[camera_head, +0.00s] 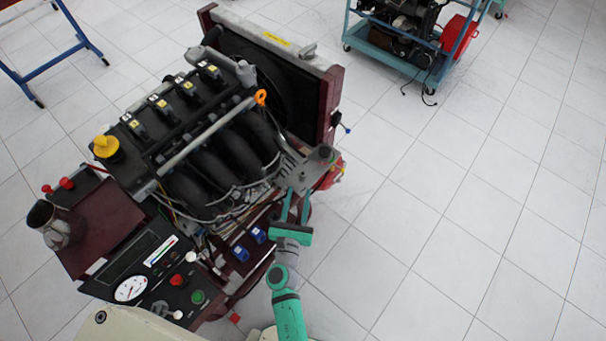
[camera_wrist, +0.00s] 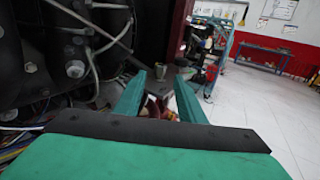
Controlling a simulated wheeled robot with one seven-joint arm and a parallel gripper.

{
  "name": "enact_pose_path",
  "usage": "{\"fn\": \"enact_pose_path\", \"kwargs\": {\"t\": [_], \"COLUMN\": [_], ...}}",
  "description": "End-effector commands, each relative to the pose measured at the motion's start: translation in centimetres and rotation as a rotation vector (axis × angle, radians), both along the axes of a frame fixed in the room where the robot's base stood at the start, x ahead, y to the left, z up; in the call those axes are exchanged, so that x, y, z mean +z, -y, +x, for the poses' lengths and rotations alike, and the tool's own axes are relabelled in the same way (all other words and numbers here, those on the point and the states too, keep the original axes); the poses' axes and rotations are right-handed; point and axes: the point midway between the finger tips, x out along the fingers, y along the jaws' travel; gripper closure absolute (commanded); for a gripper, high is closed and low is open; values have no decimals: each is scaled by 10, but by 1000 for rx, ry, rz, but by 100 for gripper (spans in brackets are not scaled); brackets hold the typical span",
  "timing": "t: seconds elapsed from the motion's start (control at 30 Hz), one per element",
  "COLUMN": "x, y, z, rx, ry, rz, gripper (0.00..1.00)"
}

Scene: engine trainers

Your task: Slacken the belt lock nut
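The engine trainer (camera_head: 215,145) stands left of centre, with a black engine on a dark red frame. A grey bracket plate (camera_head: 308,172) sticks out at its right front corner and bears a small dark round piece (camera_head: 325,153). I cannot tell whether that piece is the belt lock nut. My gripper (camera_head: 294,200) is at the front edge of this plate. In the wrist view my gripper (camera_wrist: 160,79) has its two green fingers apart, with a small pale piece (camera_wrist: 160,71) showing between the tips. I see nothing clamped; contact is unclear.
A control panel with a gauge (camera_head: 130,288) and a yellow cap (camera_head: 106,147) are on the trainer's left. A radiator (camera_head: 275,75) stands behind. Wires (camera_wrist: 40,125) hang left of my fingers. Another trainer on a blue cart (camera_head: 400,55) is far back. Tiled floor at right is clear.

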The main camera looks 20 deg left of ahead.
Motion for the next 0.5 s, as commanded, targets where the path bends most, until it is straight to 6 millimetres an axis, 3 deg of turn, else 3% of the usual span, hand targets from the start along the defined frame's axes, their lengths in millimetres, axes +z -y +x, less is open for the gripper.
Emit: {"fn": "enact_pose_path", "kwargs": {"t": [0.3,0.5], "x": [1,0], "y": [-9,-15], "z": [56,76], "rx": [-2,2], "ry": [0,-2], "rz": [4,3], "gripper": [64,64]}}
